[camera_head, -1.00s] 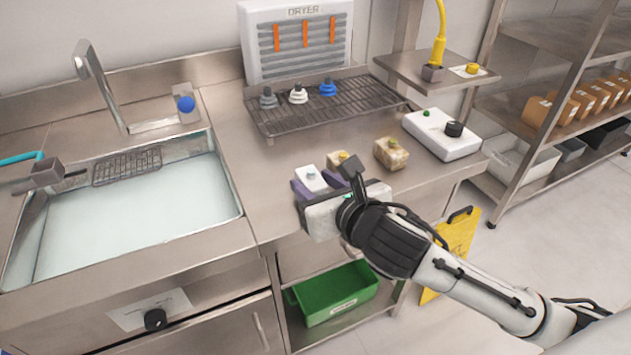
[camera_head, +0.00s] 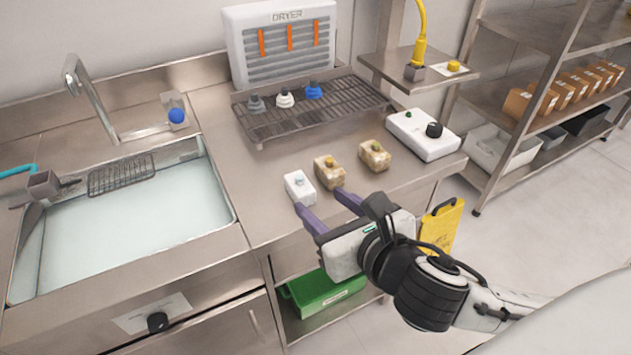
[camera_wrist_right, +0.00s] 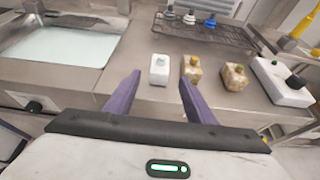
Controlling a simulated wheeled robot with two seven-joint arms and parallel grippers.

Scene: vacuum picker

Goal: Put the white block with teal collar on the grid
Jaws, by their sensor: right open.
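The white block with a teal collar (camera_head: 299,188) stands on the steel counter, leftmost of three blocks. In the right wrist view, the white block (camera_wrist_right: 159,69) is clear of the fingers, just beyond and between their tips. My right gripper (camera_head: 320,202) is open and empty at the counter's front edge, its purple fingers pointing at the block. The dark grid (camera_head: 318,119) is a wire rack in front of the dryer, with grey, white and blue collared pieces along its back. My left gripper does not show.
Two speckled tan blocks with yellow (camera_head: 329,172) and greenish (camera_head: 374,158) tops stand right of the white block. A white control box (camera_head: 422,136) with a black knob is farther right. The water-filled sink (camera_head: 130,225) lies left.

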